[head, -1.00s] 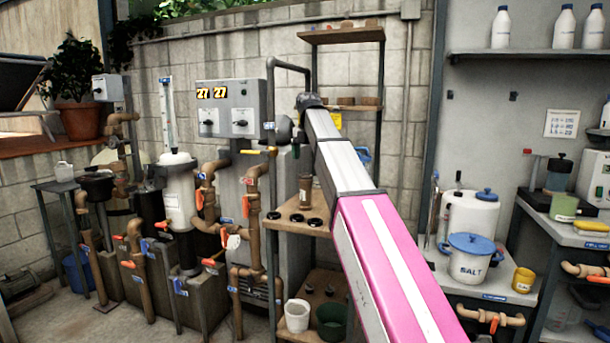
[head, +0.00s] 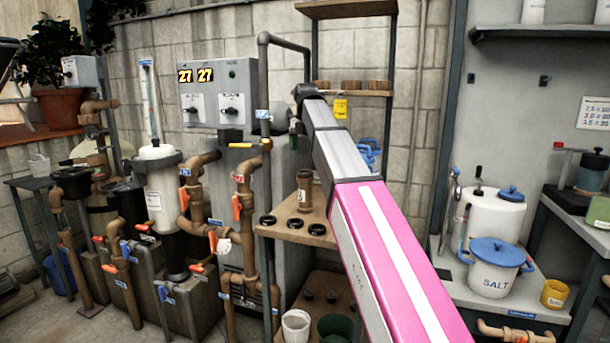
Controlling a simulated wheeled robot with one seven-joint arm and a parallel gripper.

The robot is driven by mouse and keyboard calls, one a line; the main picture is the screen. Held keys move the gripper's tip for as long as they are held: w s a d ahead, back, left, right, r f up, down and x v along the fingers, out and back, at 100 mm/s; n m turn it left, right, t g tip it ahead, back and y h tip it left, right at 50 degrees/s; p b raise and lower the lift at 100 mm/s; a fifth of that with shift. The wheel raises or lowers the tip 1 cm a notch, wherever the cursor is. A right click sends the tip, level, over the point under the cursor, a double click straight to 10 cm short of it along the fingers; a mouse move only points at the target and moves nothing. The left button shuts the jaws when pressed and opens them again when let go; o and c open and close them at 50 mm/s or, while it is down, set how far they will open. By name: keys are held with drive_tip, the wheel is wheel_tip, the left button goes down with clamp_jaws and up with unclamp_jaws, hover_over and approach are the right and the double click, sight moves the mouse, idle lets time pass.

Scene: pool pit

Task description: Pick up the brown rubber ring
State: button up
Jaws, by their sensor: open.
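Three small dark rings lie flat in a row on the upper wooden shelf of a stand: a left ring (head: 268,220), a middle ring (head: 295,223) and a right ring (head: 317,229). All look nearly black, and I cannot tell which is the brown rubber ring. My arm reaches away from the camera over the right side of the shelf. My gripper (head: 293,138) shows only as a small dark shape beyond the arm's far end, above and apart from the rings. Its fingers are hard to make out. Nothing shows held in it.
A brown cylinder (head: 304,190) stands behind the rings on the shelf (head: 290,236). Brown pipes (head: 243,215) with orange handles crowd its left side. A white bucket (head: 296,326) and a green bucket (head: 335,328) are below. A blue-lidded salt pot (head: 490,275) stands on the right counter.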

wheel_tip(320, 180, down, 9)
drive_tip(key=shift+w+r, duration=0.1)
drive_tip(key=shift+r, duration=0.1)
drive_tip(key=c, duration=1)
